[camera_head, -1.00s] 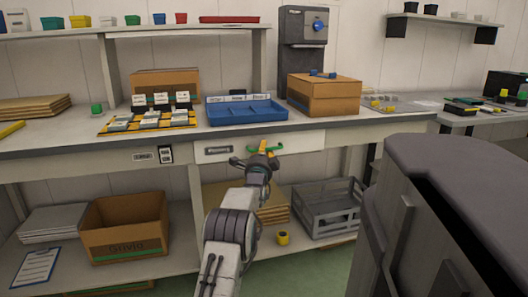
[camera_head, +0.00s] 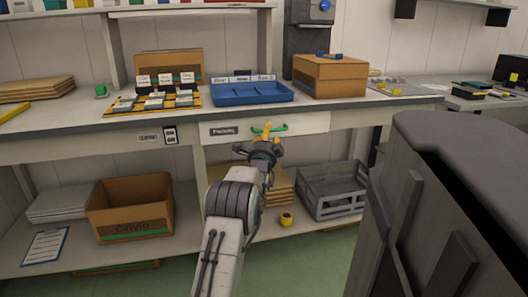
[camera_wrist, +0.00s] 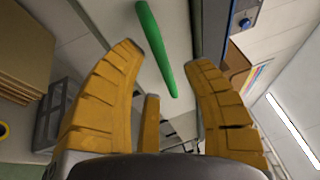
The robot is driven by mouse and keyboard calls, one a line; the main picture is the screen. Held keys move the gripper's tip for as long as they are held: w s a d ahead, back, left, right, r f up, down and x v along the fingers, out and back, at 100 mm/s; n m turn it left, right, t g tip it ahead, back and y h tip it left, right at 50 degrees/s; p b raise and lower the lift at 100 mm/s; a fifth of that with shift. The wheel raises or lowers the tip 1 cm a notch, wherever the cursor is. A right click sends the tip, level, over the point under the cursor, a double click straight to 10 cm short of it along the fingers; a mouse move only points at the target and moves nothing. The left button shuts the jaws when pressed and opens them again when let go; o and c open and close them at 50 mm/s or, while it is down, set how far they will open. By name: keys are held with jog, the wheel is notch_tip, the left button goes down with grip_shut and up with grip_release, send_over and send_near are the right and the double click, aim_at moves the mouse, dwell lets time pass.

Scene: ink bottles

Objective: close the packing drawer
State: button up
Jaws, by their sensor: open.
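The packing drawer (camera_head: 308,124) has a pale front with a dark label at its left, set under the bench top. Its green bar handle (camera_head: 283,129) runs along the front. How far the drawer stands out is hard to tell from here. My gripper (camera_head: 266,133) is in front of the handle, and its yellow fingers partly cover it. In the wrist view the fingers (camera_wrist: 165,58) are spread wide. The green handle (camera_wrist: 152,40) shows in the gap between them, with space on both sides. Nothing is held.
A blue tray (camera_head: 250,95) and a cardboard box (camera_head: 330,78) stand on the bench above the drawer. Below are an open carton (camera_head: 130,205), a grey crate (camera_head: 333,190) and a yellow roll (camera_head: 286,219). Green floor is clear in front of the shelf.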

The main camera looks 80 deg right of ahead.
jog(key=a+f, duration=0.1)
jog(key=a, duration=0.8)
jog(key=shift+f, duration=0.25)
dwell(0.7)
